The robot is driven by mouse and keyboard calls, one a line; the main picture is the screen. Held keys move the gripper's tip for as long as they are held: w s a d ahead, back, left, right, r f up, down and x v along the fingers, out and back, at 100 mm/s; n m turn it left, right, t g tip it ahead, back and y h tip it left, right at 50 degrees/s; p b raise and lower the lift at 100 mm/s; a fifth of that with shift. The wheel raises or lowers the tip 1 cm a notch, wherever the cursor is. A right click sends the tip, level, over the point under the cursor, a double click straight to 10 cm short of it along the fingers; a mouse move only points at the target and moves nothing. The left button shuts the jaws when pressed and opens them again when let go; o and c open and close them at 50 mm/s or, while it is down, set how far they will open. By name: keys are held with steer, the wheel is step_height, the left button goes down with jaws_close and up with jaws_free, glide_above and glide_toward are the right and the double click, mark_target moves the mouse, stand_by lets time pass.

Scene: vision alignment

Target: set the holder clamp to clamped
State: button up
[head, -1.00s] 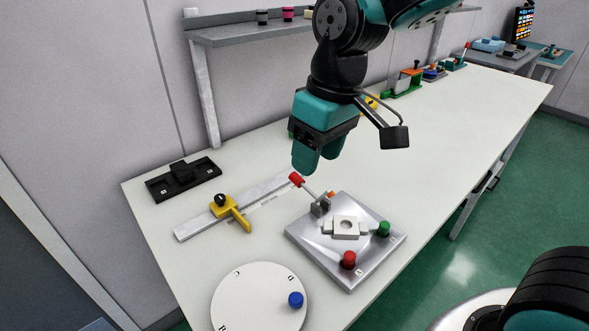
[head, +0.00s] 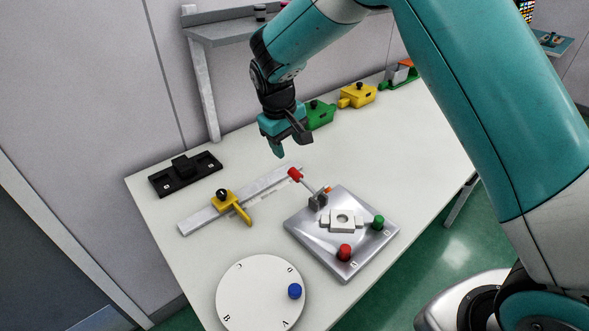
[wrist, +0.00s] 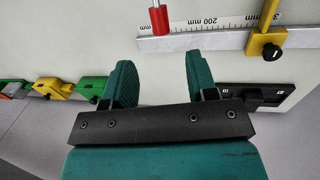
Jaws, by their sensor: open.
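The holder (head: 365,252) is a silver square plate on the white table, with a pale block at its middle and red and green knobs on its near and right sides. Its clamp is a grey block (head: 318,200) at the plate's back-left edge, with a lever ending in a red handle (head: 295,174) that leans up and left. The red handle also shows at the top of the wrist view (wrist: 159,18). My gripper (head: 278,151) is above the table, behind and left of the handle, apart from it. In the wrist view its teal fingers (wrist: 160,80) are open and empty.
A ruler rail (head: 200,220) with a yellow slider (head: 230,204) lies left of the holder. A black fixture (head: 186,175) sits at the back left, a white dial (head: 250,300) in front. Green (head: 320,117) and yellow (head: 357,96) blocks stand along the back.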

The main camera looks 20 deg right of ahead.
mark_target(294, 172)
steer(key=f, duration=0.3)
steer(key=d+f+p, duration=0.1)
steer(key=f, duration=0.3)
steer(key=d+f+p, duration=0.1)
steer(key=f, duration=0.2)
steer(key=shift+w+f, duration=0.15)
steer(key=shift+w, duration=0.25)
steer(key=shift+a, duration=0.1)
jaws_close()
